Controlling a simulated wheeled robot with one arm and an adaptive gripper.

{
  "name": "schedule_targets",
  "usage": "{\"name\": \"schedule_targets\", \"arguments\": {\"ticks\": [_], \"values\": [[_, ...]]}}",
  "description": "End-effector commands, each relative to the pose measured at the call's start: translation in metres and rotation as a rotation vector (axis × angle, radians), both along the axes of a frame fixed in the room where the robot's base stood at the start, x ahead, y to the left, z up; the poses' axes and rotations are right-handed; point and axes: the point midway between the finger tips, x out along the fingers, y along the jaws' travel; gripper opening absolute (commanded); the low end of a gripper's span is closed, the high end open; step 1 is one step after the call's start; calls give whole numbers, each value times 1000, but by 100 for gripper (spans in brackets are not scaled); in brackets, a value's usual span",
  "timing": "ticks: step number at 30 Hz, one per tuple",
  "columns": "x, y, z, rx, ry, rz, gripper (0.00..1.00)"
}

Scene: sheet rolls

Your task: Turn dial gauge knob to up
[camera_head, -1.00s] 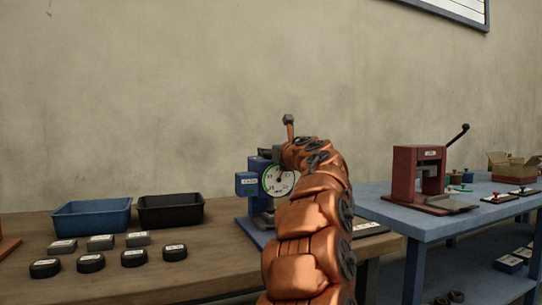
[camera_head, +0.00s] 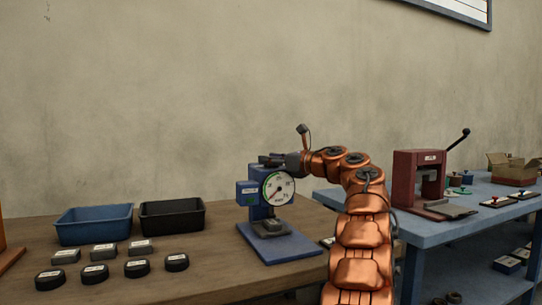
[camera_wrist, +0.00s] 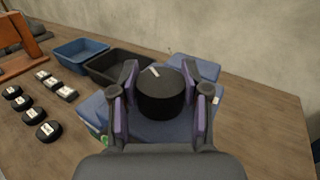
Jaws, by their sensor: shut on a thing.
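The blue dial gauge (camera_head: 250,215) stands on the wooden table, with a round white dial face (camera_head: 279,188) toward the head camera. In the wrist view, a black round knob (camera_wrist: 161,98) with a white mark near its far upper-left edge sits on the gauge's blue top. My gripper (camera_wrist: 160,95) has a finger on each side of the knob and is shut on it. In the head view, my gripper (camera_head: 277,160) reaches the gauge top from the right; the knob is hard to make out there.
A blue bin (camera_head: 95,224) and a black bin (camera_head: 172,220) stand left of the gauge, with several dark labelled pucks and grey blocks in front. A red press (camera_head: 420,178) stands on the blue table (camera_head: 440,228) at the right. Bare wood lies before the gauge.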

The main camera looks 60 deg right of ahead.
Motion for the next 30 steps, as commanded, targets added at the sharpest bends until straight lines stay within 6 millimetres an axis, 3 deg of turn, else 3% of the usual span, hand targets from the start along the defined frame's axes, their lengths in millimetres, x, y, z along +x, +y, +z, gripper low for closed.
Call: {"name": "schedule_targets", "arguments": {"ticks": [2, 24, 25, 30], "values": [[-1, 1, 6, -5, -6, 18, 12], [-2, 0, 0, -3, 0, 59, 12], [-2, 0, 0, -3, 0, 60, 48], [-1, 0, 0, -2, 1, 59, 66]]}}
